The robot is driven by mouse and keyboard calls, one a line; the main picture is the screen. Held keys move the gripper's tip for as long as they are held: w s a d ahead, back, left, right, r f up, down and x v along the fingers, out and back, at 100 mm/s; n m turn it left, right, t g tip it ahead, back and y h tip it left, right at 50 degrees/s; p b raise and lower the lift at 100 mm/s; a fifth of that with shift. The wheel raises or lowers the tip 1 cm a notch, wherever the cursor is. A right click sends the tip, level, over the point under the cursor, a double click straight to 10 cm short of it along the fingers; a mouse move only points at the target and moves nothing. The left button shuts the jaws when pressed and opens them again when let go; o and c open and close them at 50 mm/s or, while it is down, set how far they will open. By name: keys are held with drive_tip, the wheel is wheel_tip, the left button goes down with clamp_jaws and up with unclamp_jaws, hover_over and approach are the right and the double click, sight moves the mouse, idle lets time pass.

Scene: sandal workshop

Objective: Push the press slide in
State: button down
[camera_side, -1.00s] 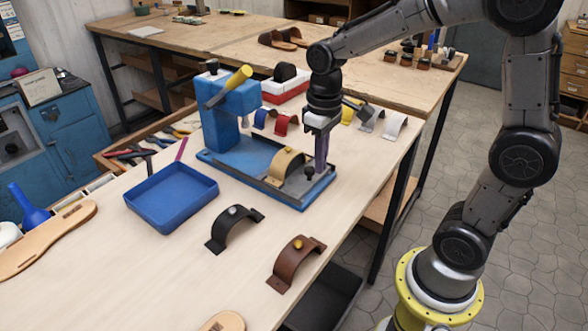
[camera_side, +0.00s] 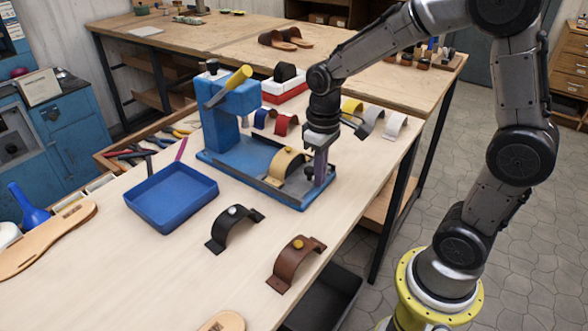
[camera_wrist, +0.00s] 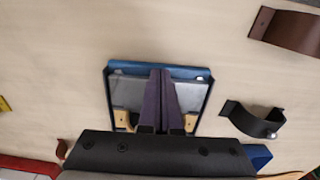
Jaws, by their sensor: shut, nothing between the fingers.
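The press (camera_side: 228,125) is blue with a yellow lever and stands on a long blue base (camera_side: 300,203). Its grey slide (camera_side: 255,160) lies along the base, pulled out toward the near right end, with a tan strap (camera_side: 287,162) on it and a black knob (camera_side: 309,173) at its outer end. My gripper (camera_side: 320,182) is shut and empty, pointing down just right of the knob; I cannot tell if it touches. In the wrist view its purple fingers (camera_wrist: 160,75) lie over the slide's end (camera_wrist: 130,84) and hide the knob and the middle of the strap.
A blue tray (camera_side: 171,197) stands left of the press. A black strap (camera_side: 234,228) and a brown strap (camera_side: 296,262) lie in front. Coloured straps (camera_side: 283,125) and a red-and-white bin (camera_side: 285,88) are behind. The table's right edge is close to my gripper.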

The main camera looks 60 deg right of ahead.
drive_tip(key=shift+w, duration=6.25)
drive_tip(key=shift+s+r, duration=0.2)
drive_tip(key=shift+r, duration=1.6)
drive_tip(key=shift+s+r, duration=0.2)
drive_tip(key=shift+r, duration=1.55)
drive_tip(key=s+a+r+t, duration=0.2)
drive_tip(key=s+r+t, duration=0.1)
drive_tip(key=s+r, duration=0.8)
drive_tip(key=s+f+t, duration=0.1)
drive_tip(key=s+f, duration=0.3)
drive_tip(key=s, duration=0.3)
drive_tip(key=s+a+f+t, duration=0.1)
drive_tip(key=s+f, duration=0.2)
drive_tip(key=s, duration=0.4)
drive_tip(key=shift+s+f+t, duration=0.3)
drive_tip(key=shift+s+f, duration=0.1)
